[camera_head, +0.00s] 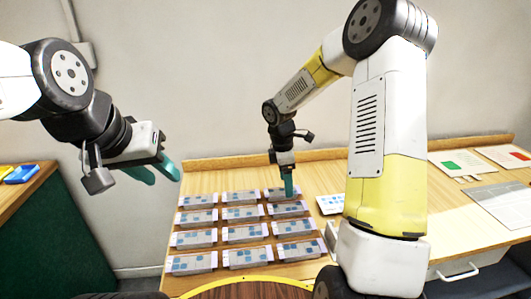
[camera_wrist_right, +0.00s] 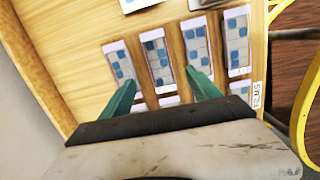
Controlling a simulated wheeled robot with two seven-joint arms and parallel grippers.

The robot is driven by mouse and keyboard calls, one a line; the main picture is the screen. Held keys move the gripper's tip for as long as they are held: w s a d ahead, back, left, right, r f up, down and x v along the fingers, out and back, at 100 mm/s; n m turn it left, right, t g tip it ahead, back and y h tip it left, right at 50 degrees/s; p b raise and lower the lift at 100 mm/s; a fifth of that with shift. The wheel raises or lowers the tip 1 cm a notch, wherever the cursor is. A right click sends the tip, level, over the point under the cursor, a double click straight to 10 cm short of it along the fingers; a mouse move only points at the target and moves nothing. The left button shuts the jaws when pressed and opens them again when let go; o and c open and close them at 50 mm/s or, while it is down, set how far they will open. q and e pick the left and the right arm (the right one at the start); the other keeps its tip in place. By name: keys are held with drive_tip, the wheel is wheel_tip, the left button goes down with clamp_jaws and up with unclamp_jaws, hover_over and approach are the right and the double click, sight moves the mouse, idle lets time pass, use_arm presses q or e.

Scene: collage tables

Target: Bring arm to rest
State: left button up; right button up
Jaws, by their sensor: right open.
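My left gripper (camera_head: 162,176) hangs at the left of the head view, out beyond the table's left edge. Its two teal fingers are apart with nothing between them. My right gripper (camera_head: 288,188) points down over the back right of the grid of small trays (camera_head: 246,258). In the right wrist view its teal fingers (camera_wrist_right: 160,78) are spread wide and hold nothing. A tray with blue and pale squares (camera_wrist_right: 158,65) shows between them. I cannot tell how far the fingertips are above the trays.
The trays stand in rows on a wooden table (camera_head: 425,215). A green-sided cabinet (camera_head: 65,220) with a blue item (camera_head: 22,174) stands at the left. A wall is behind.

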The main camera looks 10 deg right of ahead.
drive_tip(key=s+r+m+t, duration=0.2)
drive_tip(key=s+r+m, duration=0.6)
drive_tip(key=r, duration=0.6)
drive_tip(key=s+r+m+t+y, duration=0.1)
drive_tip(key=s+r+m, duration=0.3)
drive_tip(key=s, duration=0.4)
drive_tip(key=s+a+r+m+t+y, duration=0.1)
drive_tip(key=s+r+m+t+y, duration=0.1)
drive_tip(key=s, duration=0.6)
drive_tip(key=r+m+t, duration=0.1)
drive_tip(key=r+m, duration=0.1)
drive_tip(key=m, duration=0.1)
drive_tip(key=shift+y, duration=0.3)
